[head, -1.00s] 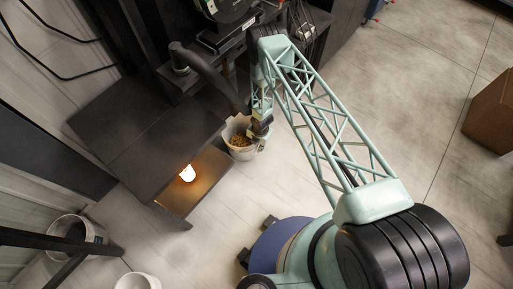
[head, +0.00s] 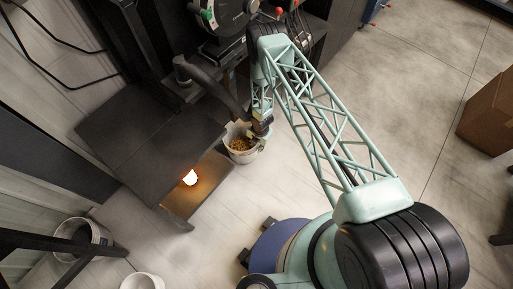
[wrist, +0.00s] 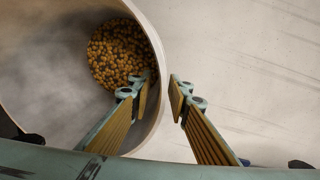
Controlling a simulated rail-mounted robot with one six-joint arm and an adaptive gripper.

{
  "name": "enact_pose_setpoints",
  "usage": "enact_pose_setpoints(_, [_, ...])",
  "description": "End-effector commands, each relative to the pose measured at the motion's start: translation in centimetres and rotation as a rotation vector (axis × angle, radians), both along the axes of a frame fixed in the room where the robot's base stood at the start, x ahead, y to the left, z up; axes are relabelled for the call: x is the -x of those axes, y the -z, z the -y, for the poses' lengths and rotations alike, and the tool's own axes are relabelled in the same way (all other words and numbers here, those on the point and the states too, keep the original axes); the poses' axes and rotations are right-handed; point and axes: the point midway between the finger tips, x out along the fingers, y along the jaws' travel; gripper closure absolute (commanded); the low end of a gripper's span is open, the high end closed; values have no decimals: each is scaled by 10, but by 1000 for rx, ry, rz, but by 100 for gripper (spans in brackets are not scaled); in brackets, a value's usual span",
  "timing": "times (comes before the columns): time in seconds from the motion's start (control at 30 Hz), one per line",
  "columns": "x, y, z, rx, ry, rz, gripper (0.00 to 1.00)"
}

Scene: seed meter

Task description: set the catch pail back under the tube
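The catch pail (head: 243,156) is a pale round pail with brown seed (wrist: 120,52) at its bottom. It stands on the floor beside the dark table in the head view; its wall (wrist: 40,100) fills the left of the wrist view. The dark curved tube (head: 214,84) ends just above the pail in the picture; I cannot tell whether its mouth is over the pail. My gripper (wrist: 161,97) straddles the pail's right wall, left finger inside, right finger outside. A gap shows at the right finger. The head view (head: 262,128) shows the gripper at the pail's right rim.
A dark table (head: 150,140) with a glowing lamp (head: 190,177) under it is left of the pail. The seed meter (head: 228,15) stands behind. A pail (head: 82,238) and a white container (head: 142,282) stand lower left. Floor right of my arm is clear up to a brown box (head: 487,110).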

Motion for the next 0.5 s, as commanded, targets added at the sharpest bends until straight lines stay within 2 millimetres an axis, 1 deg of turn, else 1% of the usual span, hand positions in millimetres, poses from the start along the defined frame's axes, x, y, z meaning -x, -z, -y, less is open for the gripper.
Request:
enact_pose_setpoints(0.03, [0, -6, 0, 0, 0, 0, 83])
enact_pose_setpoints(0.5, [2, -33, 2, 0, -1, 0, 83])
